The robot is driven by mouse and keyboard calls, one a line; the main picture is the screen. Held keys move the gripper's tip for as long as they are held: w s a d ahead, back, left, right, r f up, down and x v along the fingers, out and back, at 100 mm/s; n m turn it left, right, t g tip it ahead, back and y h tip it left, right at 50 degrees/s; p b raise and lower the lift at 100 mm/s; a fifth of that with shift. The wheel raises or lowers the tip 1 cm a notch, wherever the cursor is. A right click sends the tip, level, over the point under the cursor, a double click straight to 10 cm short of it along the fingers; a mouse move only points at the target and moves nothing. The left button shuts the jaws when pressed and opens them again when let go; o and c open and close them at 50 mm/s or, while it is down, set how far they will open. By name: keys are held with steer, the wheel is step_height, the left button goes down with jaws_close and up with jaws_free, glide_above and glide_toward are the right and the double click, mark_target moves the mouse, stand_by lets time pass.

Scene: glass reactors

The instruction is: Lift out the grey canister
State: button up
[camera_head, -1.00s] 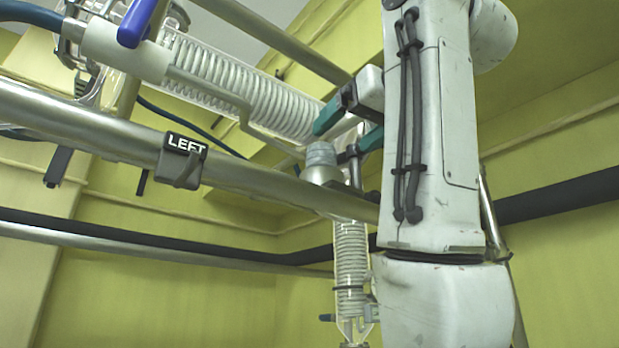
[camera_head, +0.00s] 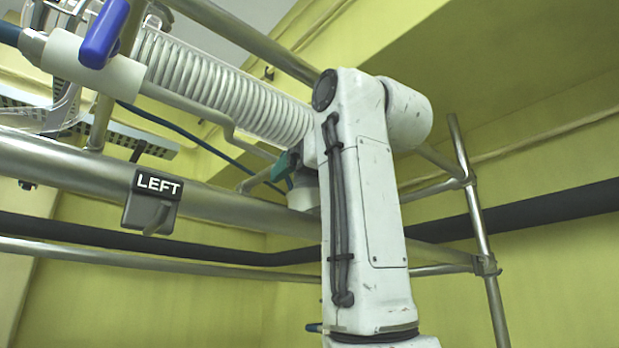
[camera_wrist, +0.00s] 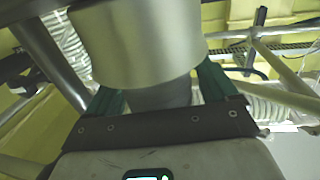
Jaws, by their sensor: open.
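The grey canister (camera_wrist: 138,45) fills the upper middle of the wrist view, with a wide pale metallic body and a narrower grey part at its lower end. My gripper (camera_wrist: 160,92) is open, its green fingers on either side of that narrower part. I cannot tell whether either finger touches it. My arm hides the rest.
A glass coil condenser (camera_head: 225,85) slants down towards the gripper. The thick rail (camera_head: 80,175) bears a LEFT label (camera_head: 158,186). A blue-handled valve (camera_head: 104,35) is at upper left. Metal frame poles (camera_head: 480,240) stand right of my arm.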

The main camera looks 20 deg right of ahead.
steer(key=shift+c, duration=0.4)
steer(key=c, duration=1)
steer(key=shift+r, duration=0.15)
steer(key=shift+r, duration=1.4)
steer(key=shift+r, duration=0.15)
